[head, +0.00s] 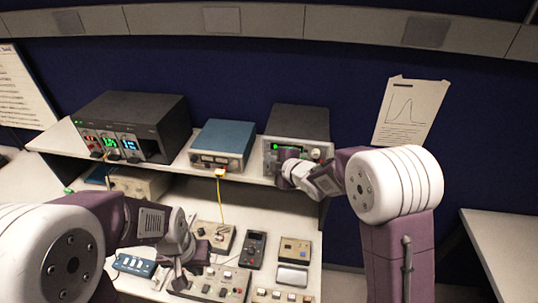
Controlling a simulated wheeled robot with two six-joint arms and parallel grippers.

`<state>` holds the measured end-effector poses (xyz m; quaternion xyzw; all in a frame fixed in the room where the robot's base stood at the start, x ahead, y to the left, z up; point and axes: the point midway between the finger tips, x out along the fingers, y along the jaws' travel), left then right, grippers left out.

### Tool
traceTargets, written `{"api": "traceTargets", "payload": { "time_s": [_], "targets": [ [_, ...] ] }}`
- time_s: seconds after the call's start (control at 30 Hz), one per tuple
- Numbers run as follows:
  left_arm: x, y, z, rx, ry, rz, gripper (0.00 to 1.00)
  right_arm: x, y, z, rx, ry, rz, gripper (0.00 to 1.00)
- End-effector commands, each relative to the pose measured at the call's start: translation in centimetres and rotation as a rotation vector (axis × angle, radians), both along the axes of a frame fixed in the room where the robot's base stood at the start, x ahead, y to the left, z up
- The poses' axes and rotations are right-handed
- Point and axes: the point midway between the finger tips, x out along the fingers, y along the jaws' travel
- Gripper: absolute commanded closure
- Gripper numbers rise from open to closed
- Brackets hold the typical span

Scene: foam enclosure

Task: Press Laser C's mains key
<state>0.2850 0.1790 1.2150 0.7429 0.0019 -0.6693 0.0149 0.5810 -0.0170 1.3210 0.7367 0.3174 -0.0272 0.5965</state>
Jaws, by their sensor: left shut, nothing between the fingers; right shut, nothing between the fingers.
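No label reading Laser C is legible at this size, and I cannot tell which unit is Laser C or pick out its mains key. A dark-topped unit with a green display (302,118) stands at the right of the shelf. My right gripper (283,162) is shut in front of its face and hides part of the lower front; I cannot tell whether it touches. My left gripper (179,281) is shut above the lower bench, near a grey control box (228,284) with knobs and buttons.
A large black unit (140,112) with several lit displays and a blue unit (224,138) share the shelf (192,176). A yellow cable (220,200) hangs from the blue unit. Several small boxes, including a blue switch strip (134,265), crowd the bench below.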

Motion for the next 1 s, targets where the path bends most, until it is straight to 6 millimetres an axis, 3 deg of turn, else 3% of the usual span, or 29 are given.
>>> {"api": "traceTargets", "payload": {
  "time_s": [0.8,1.0],
  "targets": [
    [0.0,0.0,-1.3,0.000,0.000,0.000,1.00,-1.5,0.3,0.0,0.000,-0.001,0.000,1.00],
    [0.0,0.0,-2.9,0.000,0.000,0.000,1.00,-3.2,0.7,-0.3,-0.001,-0.003,0.002,1.00]
  ]
}}
